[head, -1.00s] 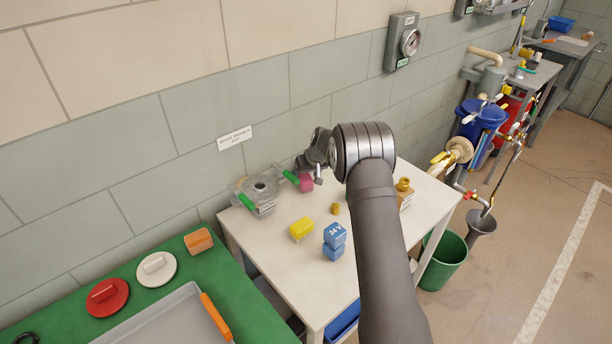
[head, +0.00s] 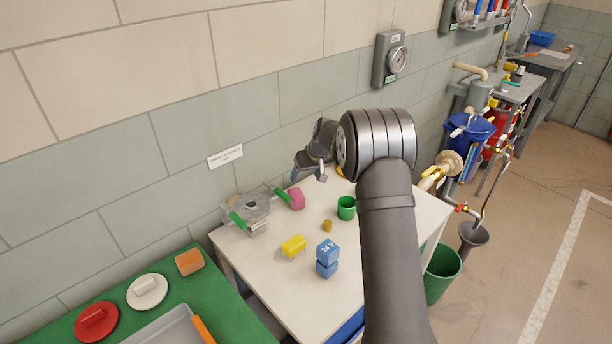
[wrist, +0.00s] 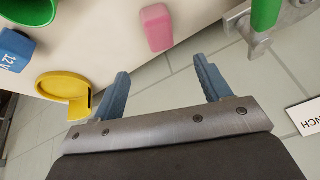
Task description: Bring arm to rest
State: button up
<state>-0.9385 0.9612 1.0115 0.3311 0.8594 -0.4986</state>
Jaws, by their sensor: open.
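My gripper (head: 322,176) is held up over the back of the white table (head: 277,263), near the wall, behind my large wrist joint. In the wrist view my gripper (wrist: 163,72) has its two blue-grey fingers spread, with nothing between them. A pink block (wrist: 157,28) lies on the table beyond the fingertips; it also shows in the head view (head: 297,198). My forearm crosses the right part of the table in the head view and hides what lies behind it.
A yellow round piece (wrist: 63,86) shows in the wrist view.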

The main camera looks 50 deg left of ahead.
aim_at(296, 193)
jog(key=x, duration=1.2)
jog(key=shift+f, duration=0.1)
notch_tip(296, 193, up, 2)
jog(key=shift+r, duration=0.7)
